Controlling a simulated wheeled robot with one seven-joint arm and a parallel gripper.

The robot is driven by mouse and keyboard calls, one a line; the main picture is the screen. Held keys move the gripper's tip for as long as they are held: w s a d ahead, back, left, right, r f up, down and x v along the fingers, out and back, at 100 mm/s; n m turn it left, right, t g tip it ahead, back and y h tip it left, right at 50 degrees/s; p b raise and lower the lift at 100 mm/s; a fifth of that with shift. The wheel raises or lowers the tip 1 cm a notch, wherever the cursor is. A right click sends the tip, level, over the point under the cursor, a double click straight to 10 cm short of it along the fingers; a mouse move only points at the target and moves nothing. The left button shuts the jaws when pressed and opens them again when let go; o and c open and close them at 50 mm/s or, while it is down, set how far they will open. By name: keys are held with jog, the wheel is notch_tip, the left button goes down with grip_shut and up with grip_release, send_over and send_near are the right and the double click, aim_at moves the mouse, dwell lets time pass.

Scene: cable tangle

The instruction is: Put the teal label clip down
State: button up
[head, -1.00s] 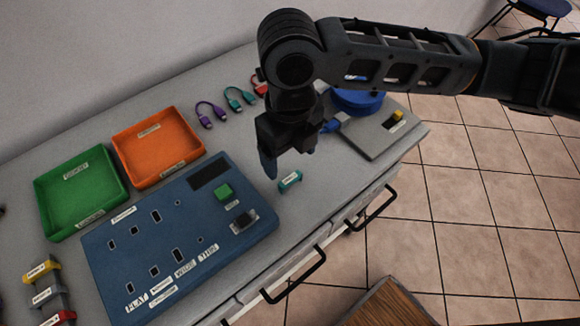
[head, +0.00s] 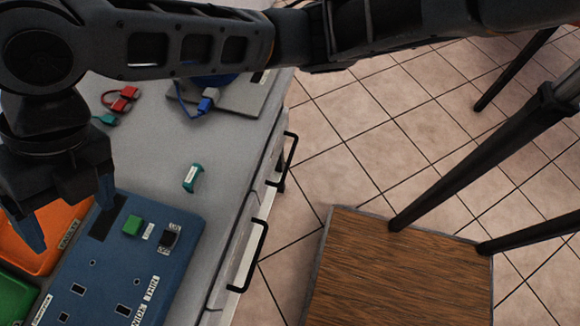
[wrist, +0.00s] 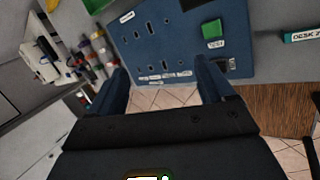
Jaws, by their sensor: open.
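The teal label clip (head: 192,177) lies on the grey desk top, beyond the corner of the blue board and apart from it. It also shows at the right edge of the wrist view (wrist: 302,36), with a white label on it. My gripper (head: 68,212) is open and empty, at the left of the head view, in front of the orange tray and the board's dark panel. It is apart from the clip. In the wrist view its two fingers (wrist: 163,82) are spread with nothing between them.
The blue board (head: 142,262) has a green button and a black switch. The orange tray (head: 42,262) and green tray (head: 14,298) are at left. Red (head: 122,98) and blue (head: 204,104) connectors lie further back. A wooden surface (head: 395,270) stands beyond the desk's handled edge.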

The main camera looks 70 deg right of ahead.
jog(key=w+a+r+m+t+y, duration=0.2)
jog(key=a+r+m+t+y, duration=0.5)
jog(key=a+r+m+t, duration=0.6)
jog(key=s+d+f+m+h, duration=1)
jog(key=s+d+f+m, duration=0.5)
jog(key=m, duration=0.4)
jog(key=s+d+f+m+h, duration=0.1)
jog(key=s+d+h, duration=0.1)
jog(key=s+d, duration=1)
jog(key=s, duration=0.4)
jog(key=shift+s+d+f+g, duration=0.3)
jog(key=shift+d+f+g, duration=0.1)
